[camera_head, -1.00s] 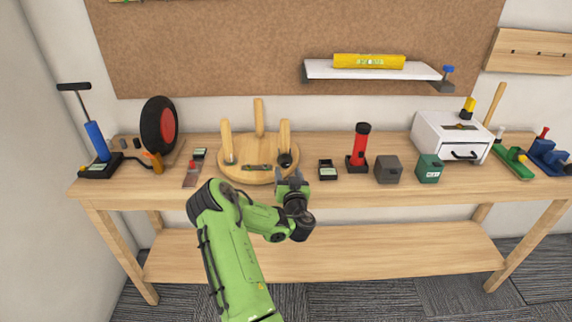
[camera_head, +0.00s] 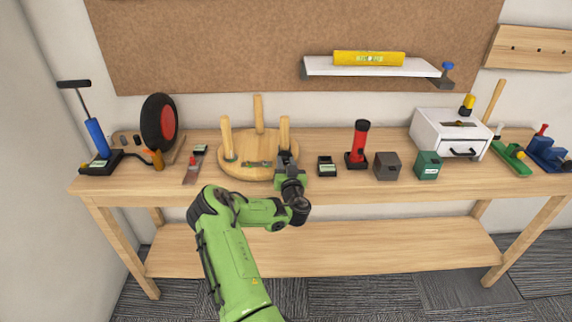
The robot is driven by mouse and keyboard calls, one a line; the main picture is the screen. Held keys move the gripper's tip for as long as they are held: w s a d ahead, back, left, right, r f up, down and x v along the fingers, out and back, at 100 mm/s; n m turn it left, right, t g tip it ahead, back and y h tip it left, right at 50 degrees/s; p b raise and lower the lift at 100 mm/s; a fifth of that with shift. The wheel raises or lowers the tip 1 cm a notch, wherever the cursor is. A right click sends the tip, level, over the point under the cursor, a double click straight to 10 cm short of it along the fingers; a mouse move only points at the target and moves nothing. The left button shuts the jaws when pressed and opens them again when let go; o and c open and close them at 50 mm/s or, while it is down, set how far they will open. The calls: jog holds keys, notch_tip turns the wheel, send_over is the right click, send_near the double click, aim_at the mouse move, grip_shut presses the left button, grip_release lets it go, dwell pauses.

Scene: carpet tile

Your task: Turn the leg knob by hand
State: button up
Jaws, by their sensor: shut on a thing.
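An upturned round wooden stool (camera_head: 240,168) lies on the workbench with three legs pointing up. Its right leg (camera_head: 284,133) stands just behind my gripper (camera_head: 286,162). My gripper reaches in from the front and is at the base of this leg, where the dark knob sits. The gripper covers the knob, so the knob's turn cannot be seen. The fingers are shut on it as far as the view shows. The left leg (camera_head: 228,138) and back leg (camera_head: 259,115) stand free.
On the bench (camera_head: 350,188), a small dark box (camera_head: 327,167), a red torch-like tool (camera_head: 360,143), a grey cube (camera_head: 387,165) and a green box (camera_head: 427,165) stand to the right. A red-handled tool (camera_head: 191,168) and a wheel (camera_head: 159,122) are left.

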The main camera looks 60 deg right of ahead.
jog(key=shift+r+n+p, duration=0.2)
jog(key=shift+n+p, duration=0.6)
jog(key=shift+n, duration=0.1)
jog(key=shift+w+f+n, duration=0.1)
jog(key=shift+n, duration=0.5)
jog(key=o, duration=1)
jog(key=shift+o, duration=0.2)
jog(key=b+v, duration=0.2)
jog(key=v, duration=1.4)
jog(key=shift+r+b, duration=0.25)
jog(key=shift+b, duration=0.15)
jog(key=shift+d, duration=0.1)
